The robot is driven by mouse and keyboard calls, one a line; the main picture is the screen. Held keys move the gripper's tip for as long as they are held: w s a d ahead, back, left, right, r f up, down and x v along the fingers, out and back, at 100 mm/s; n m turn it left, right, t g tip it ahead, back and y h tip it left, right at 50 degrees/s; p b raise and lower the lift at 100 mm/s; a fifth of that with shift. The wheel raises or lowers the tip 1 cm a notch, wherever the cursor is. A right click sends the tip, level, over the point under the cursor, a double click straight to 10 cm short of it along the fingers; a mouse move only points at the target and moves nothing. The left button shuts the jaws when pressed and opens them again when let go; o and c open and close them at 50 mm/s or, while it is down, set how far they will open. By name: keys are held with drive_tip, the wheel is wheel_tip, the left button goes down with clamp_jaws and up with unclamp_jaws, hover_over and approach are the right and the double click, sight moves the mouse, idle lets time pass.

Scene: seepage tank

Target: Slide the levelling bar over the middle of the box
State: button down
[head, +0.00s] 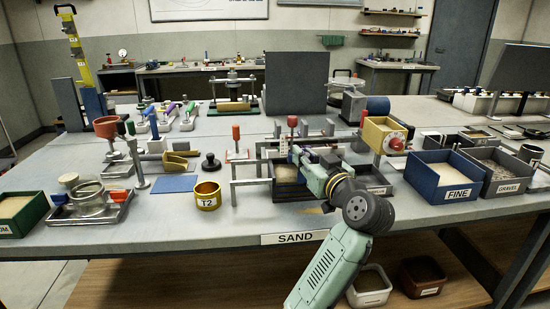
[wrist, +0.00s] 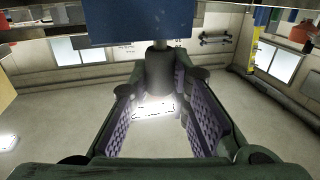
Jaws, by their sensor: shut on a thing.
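In the wrist view, my gripper (wrist: 158,85) has its purple-padded fingers closed on a dark round handle (wrist: 158,68). The handle meets a flat blue piece (wrist: 120,27) at the top of that view; I take this to be the levelling bar. In the head view, my gripper (head: 322,158) is over the right side of a small dark box (head: 285,191) with brown material inside, behind the SAND label. My wrist hides the box's right part. The held bar cannot be made out clearly in the head view.
A grey metal frame (head: 250,182) stands left of the box, and a brass T2 ring (head: 207,195) farther left. A yellow box (head: 380,137) stands behind my wrist. The blue FINE bin (head: 455,180) is at right. The bench front edge is close.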

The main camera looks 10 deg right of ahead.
drive_tip(key=d, duration=0.5)
drive_tip(key=c, duration=1.5)
unclamp_jaws()
drive_tip(key=shift+a, duration=0.1)
drive_tip(key=v, duration=1.2)
